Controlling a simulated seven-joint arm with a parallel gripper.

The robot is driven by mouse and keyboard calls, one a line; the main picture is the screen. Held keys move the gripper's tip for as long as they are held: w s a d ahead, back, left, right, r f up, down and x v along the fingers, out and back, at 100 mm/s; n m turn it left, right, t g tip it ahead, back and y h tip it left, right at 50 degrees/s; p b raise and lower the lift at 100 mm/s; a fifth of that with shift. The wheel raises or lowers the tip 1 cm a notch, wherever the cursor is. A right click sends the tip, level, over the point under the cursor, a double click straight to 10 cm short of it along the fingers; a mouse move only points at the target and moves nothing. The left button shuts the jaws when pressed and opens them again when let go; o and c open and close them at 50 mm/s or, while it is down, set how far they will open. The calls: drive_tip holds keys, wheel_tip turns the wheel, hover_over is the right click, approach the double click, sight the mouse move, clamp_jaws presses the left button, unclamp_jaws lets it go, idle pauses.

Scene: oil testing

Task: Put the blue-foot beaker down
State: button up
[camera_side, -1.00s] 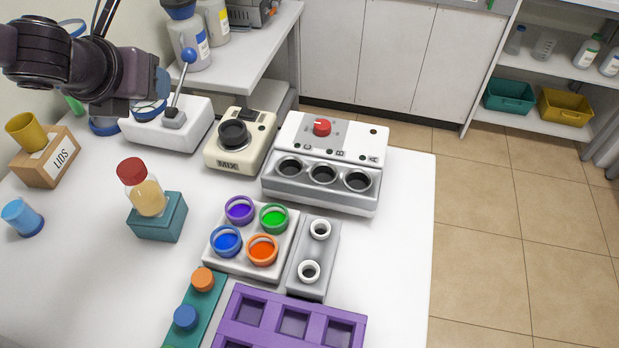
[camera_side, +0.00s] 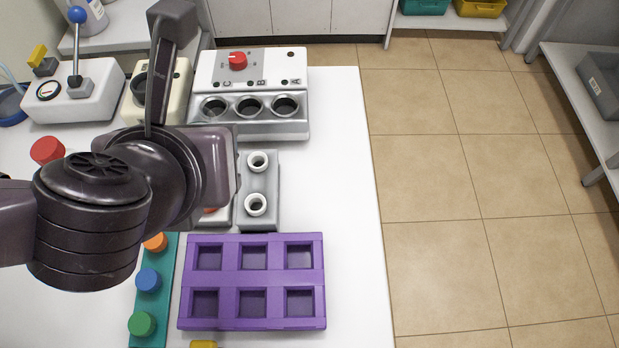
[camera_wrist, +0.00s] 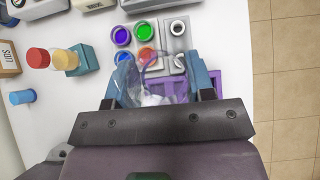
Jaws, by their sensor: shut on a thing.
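In the wrist view my gripper (camera_wrist: 155,68) has its two blue fingers on either side of a clear beaker (camera_wrist: 155,92), shut on it. The beaker is see-through with whitish patches; its foot colour is not clear. Through and beyond it show an orange well (camera_wrist: 146,54) and the purple tray (camera_wrist: 182,88). In the side view my arm hides the fingers and the beaker, so its height above the table cannot be told. The purple tray (camera_side: 253,269) has several square, empty-looking compartments.
A grey block with two white-rimmed holes (camera_side: 257,204) stands behind the tray, and a three-hole machine (camera_side: 250,115) behind that. A teal strip with coloured knobs (camera_side: 148,281) lies left of the tray. The white table's right strip (camera_side: 345,200) is clear.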

wheel_tip(320, 180, down, 7)
drive_tip(key=w+d+f, duration=0.2)
drive_tip(key=d+f, duration=0.1)
drive_tip(key=w+d+f, duration=0.3)
drive_tip(key=d, duration=0.1)
drive_tip(key=w+d+f, duration=0.3)
drive_tip(key=shift+w+d+f, duration=0.2)
drive_tip(key=shift+f, duration=0.15)
drive_tip(key=shift+w+d+f, duration=0.1)
drive_tip(key=shift+w+f, duration=0.05)
drive_tip(key=shift+f, duration=0.05)
drive_tip(key=shift+d+f, duration=0.1)
drive_tip(key=shift+f, duration=1.55)
drive_tip(key=shift+f, duration=0.2)
drive_tip(key=o, duration=1)
